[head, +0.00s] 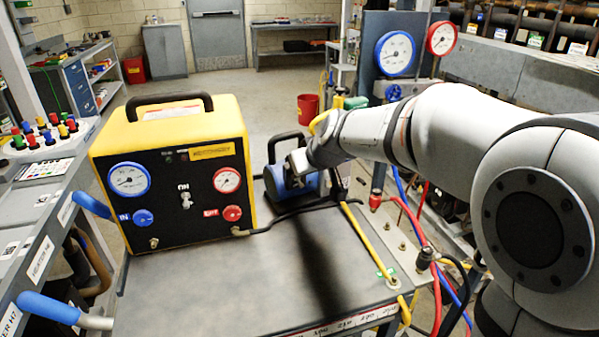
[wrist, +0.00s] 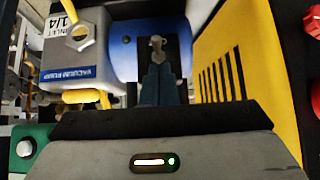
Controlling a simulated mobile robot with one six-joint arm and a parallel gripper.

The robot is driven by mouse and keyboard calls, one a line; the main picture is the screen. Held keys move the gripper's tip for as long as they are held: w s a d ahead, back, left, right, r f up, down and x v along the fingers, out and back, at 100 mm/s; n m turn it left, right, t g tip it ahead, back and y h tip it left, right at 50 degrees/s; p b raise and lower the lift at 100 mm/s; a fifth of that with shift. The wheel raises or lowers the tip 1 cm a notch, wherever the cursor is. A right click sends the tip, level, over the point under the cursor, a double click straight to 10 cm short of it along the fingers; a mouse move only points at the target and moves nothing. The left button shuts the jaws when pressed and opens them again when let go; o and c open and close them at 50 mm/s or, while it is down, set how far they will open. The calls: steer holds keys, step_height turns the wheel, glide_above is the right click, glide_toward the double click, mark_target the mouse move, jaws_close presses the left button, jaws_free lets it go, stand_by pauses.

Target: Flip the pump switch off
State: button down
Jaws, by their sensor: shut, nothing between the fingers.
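The vacuum pump (wrist: 112,95) is blue with a grey block labelled "VACUUM PUMP", and it fills the upper middle of the wrist view. In the head view the blue pump (head: 274,186) with its black handle stands right of the yellow unit, partly hidden by my arm. The pump switch (wrist: 157,43) is a small metal toggle on a dark panel of the pump. My gripper (wrist: 159,68) is shut and empty, its fingertips just below the toggle in the picture. I cannot tell whether they touch it.
The yellow recovery unit (head: 170,125) with two gauges and its own toggle stands left of the pump. In the wrist view its vented yellow side (wrist: 232,70) is close on the right. A yellow hose (head: 362,240) and a black hose cross the grey cart top (head: 240,290), whose front is clear.

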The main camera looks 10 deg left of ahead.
steer(key=s+f+p+v, duration=0.1)
steer(key=v, duration=1.2)
steer(key=shift+d, duration=0.25)
